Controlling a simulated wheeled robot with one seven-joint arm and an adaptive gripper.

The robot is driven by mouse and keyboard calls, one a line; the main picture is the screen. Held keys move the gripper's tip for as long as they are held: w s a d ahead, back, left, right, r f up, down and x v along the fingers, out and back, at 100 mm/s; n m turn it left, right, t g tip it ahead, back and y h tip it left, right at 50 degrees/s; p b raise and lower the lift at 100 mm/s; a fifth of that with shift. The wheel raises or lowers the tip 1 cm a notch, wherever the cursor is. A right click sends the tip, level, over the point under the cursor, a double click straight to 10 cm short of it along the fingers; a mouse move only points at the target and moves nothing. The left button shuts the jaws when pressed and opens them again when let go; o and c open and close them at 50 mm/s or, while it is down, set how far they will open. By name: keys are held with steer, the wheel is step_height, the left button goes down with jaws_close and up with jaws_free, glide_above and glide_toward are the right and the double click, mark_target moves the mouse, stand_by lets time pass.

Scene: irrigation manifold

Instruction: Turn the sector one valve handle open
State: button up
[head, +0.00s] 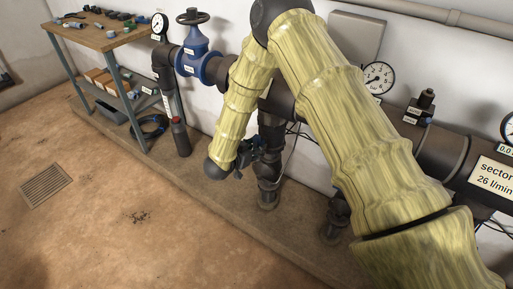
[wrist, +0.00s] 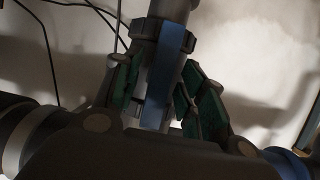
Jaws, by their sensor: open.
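A flat blue handle (wrist: 165,75) stands upright in the wrist view, in front of a dark pipe with a ribbed collar. My gripper (wrist: 158,95) is open, with one green-padded finger on each side of the handle. I cannot tell whether either pad touches it. In the head view my gripper (head: 250,151) is at a dark vertical pipe branch (head: 268,170) under the main pipe. My arm and gripper hide the handle there, and no sector label shows beside it.
A blue gate valve (head: 198,58) with a dark handwheel is on the main pipe to the left. A workbench (head: 97,38), a pressure gauge (head: 378,78) and a second branch (head: 336,220) are nearby. Thin cables (wrist: 82,18) hang behind the branch. The floor in front is mostly clear.

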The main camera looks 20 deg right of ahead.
steer(key=v, duration=1)
steer(key=shift+s+a+r, duration=0.2)
steer(key=s+d+f+n+g+y, duration=0.1)
steer(key=s+d+f+n+y, duration=0.15)
steer(key=s+f, duration=0.55)
steer(key=s+d+f+n+g+y, duration=0.2)
steer(key=s+f+n+y, duration=0.15)
steer(key=s+f, duration=0.5)
steer(key=s+d+f+n+g+y, duration=0.1)
steer(key=s+d+f+n+y, duration=0.3)
steer(key=s, duration=0.6)
steer(key=s+f+g, duration=0.2)
steer(key=s+g, duration=0.2)
steer(key=s, duration=1.1)
step_height(320, 180, up, 12)
steer(key=p, duration=1.2)
steer(key=shift+y, duration=0.4)
